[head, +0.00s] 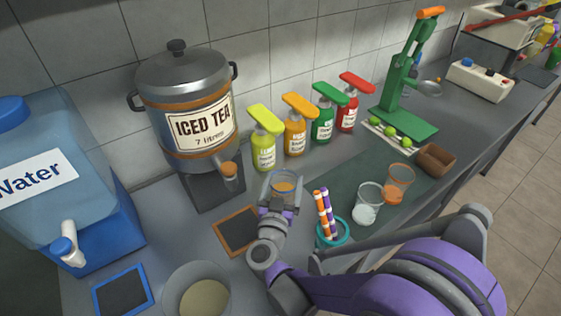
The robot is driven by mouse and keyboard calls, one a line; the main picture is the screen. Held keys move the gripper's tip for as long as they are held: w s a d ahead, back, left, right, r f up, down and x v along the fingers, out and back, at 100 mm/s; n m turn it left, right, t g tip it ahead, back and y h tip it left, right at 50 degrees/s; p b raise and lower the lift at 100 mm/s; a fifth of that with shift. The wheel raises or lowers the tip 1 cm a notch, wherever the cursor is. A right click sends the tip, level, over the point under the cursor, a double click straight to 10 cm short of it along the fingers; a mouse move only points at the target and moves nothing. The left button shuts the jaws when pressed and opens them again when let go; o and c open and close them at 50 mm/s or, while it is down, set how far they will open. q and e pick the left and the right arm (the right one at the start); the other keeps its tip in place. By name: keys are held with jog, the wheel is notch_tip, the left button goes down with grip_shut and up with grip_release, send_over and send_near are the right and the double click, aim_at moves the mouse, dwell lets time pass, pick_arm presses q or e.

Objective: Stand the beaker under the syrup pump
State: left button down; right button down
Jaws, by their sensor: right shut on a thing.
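My right gripper (281,195) is shut on a clear beaker (285,177) with some amber liquid in it. The beaker looks upright, in front of the pump bottles; I cannot tell whether it touches the counter. Behind it stand a yellow-green pump bottle (263,148), an orange one (294,138), a green one (322,124) and a red one (347,112). The picture does not settle which is the syrup pump. The gripper hides the beaker's lower part. My left gripper is not in view.
An iced tea urn (184,87) stands at left, beside a blue water dispenser (62,160). A teal ring holder with striped sticks (326,215), a glass with white contents (365,212) and an orange-filled glass (397,187) stand at right. A green press (405,75) stands behind.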

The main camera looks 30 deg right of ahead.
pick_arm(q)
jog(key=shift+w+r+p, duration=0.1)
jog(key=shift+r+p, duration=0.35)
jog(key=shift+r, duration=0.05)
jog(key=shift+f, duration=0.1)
pick_arm(e)
jog(key=w+d+f, duration=0.1)
jog(key=w+d, duration=0.1)
jog(key=w, duration=0.3)
jog(key=w+d+f, duration=0.2)
jog(key=w+d, duration=0.1)
jog(key=w, duration=0.3)
jog(key=shift+w+d+f, duration=0.15)
jog(key=shift+w+f, duration=0.1)
pick_arm(q)
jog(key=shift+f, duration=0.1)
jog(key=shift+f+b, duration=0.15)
jog(key=shift+b, duration=0.2)
pick_arm(e)
jog(key=shift+f, duration=0.2)
grip_release()
